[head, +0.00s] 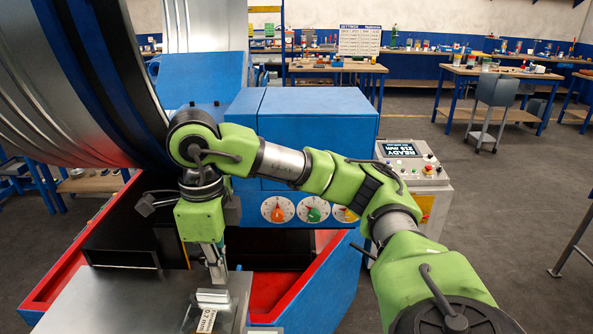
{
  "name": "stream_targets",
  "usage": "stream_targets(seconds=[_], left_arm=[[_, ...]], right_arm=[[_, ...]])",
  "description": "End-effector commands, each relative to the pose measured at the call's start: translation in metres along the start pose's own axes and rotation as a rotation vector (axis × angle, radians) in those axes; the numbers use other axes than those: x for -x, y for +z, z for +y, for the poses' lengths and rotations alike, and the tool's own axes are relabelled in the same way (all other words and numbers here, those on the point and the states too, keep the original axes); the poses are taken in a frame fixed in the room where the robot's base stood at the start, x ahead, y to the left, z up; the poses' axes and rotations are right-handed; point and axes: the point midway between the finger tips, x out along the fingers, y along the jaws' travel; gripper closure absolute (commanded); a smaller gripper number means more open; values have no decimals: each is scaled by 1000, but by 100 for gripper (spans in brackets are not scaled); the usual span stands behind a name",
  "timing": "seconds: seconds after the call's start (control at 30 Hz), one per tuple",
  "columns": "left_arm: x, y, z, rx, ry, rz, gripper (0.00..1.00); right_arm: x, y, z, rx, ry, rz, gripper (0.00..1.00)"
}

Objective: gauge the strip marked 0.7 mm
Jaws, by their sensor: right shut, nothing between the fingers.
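A label reading what looks like 0.7 mm (206,320) shows at the bottom edge, set at an angle on or against a small metal piece (212,297). Both are on the grey metal table surface (120,305); the rest of the strip is cut off by the frame. My right gripper (217,279) points down just above and behind the metal piece. Its fingers are shut and hold nothing. Whether the fingertips touch the metal piece cannot be told. My left gripper is not in view.
A blue machine (318,130) with several dials stands behind my right arm, with a red-lined trough (285,290) below.

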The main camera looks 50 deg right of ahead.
Motion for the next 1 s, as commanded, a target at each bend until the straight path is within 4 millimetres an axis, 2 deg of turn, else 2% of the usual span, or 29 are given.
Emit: stream_targets(seconds=[0.03,0.2,0.5,0.7,1.0], left_arm=[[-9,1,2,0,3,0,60],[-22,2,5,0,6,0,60],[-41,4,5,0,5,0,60],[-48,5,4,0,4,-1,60],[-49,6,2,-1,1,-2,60]], right_arm=[[-5,-13,-1,-3,-4,0,100],[-4,-51,-1,-5,-4,-1,100],[-3,-110,0,-4,-2,0,100],[-2,-132,0,-2,-1,0,100],[0,-139,1,2,0,-1,100]])
